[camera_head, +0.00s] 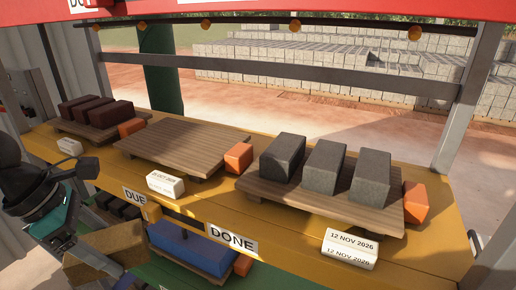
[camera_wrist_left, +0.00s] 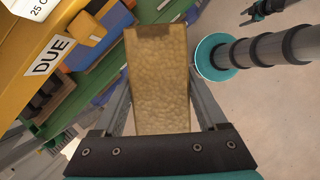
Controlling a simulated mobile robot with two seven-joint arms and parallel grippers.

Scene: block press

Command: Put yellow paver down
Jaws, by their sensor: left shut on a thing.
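My left gripper (camera_head: 84,258) is shut on the yellow paver (camera_head: 112,246), a tan-yellow block. It holds the paver in front of and below the yellow shelf's front edge, at the lower left of the head view. In the left wrist view the paver (camera_wrist_left: 158,85) stands between the two fingers, its long face toward the camera. A small dark and teal shape at the top right of the left wrist view looks like my right gripper (camera_wrist_left: 262,10); its jaws are too small to read.
The yellow shelf (camera_head: 290,237) bears an empty wooden pallet (camera_head: 180,143) between a pallet of dark red blocks (camera_head: 95,110) and one of dark grey blocks (camera_head: 325,167). Orange blocks (camera_head: 238,157) sit beside pallets. DUE and DONE signs mark the edge.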

